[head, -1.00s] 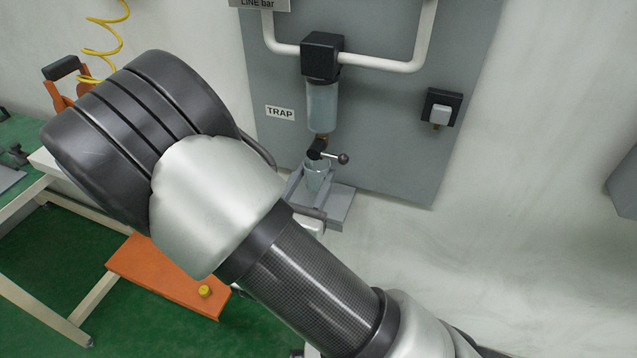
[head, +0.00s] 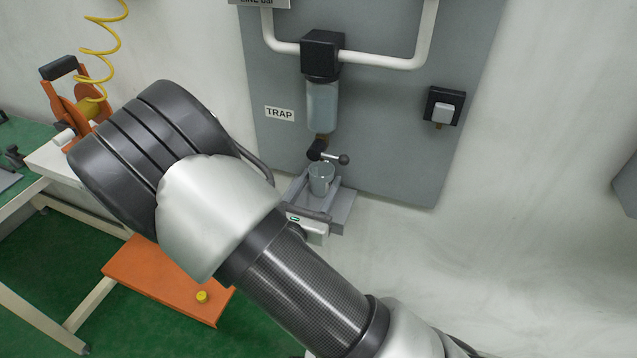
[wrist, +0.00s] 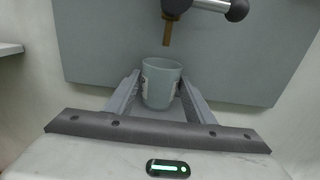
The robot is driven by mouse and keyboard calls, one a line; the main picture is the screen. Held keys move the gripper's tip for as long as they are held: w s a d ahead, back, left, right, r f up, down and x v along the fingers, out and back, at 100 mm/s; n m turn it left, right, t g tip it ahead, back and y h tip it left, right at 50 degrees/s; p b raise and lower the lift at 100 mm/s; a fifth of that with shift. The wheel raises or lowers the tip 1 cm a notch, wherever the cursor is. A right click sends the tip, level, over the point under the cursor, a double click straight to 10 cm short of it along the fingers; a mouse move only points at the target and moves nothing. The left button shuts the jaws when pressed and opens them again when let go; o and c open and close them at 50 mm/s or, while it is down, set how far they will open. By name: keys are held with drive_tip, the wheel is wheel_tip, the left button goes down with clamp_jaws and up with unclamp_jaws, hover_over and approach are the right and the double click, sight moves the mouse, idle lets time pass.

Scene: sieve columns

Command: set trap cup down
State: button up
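The trap cup (head: 321,180) is a pale grey-green, open-topped cup, upright just over or on the small grey shelf (head: 345,205) on the wall panel. Contact under its base cannot be made out. It also shows in the wrist view (wrist: 162,84). My gripper (wrist: 162,92) has one grey finger on each side of the cup, and the cup fills the gap between them; it appears shut on the cup. The clear trap bowl (head: 322,105) hangs above under a black head, with a brass outlet and a black-knobbed valve (head: 318,151) just over the cup.
A white pipe (head: 385,63) and a small switch box (head: 443,108) are on the grey panel. A green-topped bench (head: 22,135) with an orange reel stands at the left. An orange step (head: 165,280) with a yellow knob is below.

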drive_tip(key=shift+o, duration=1)
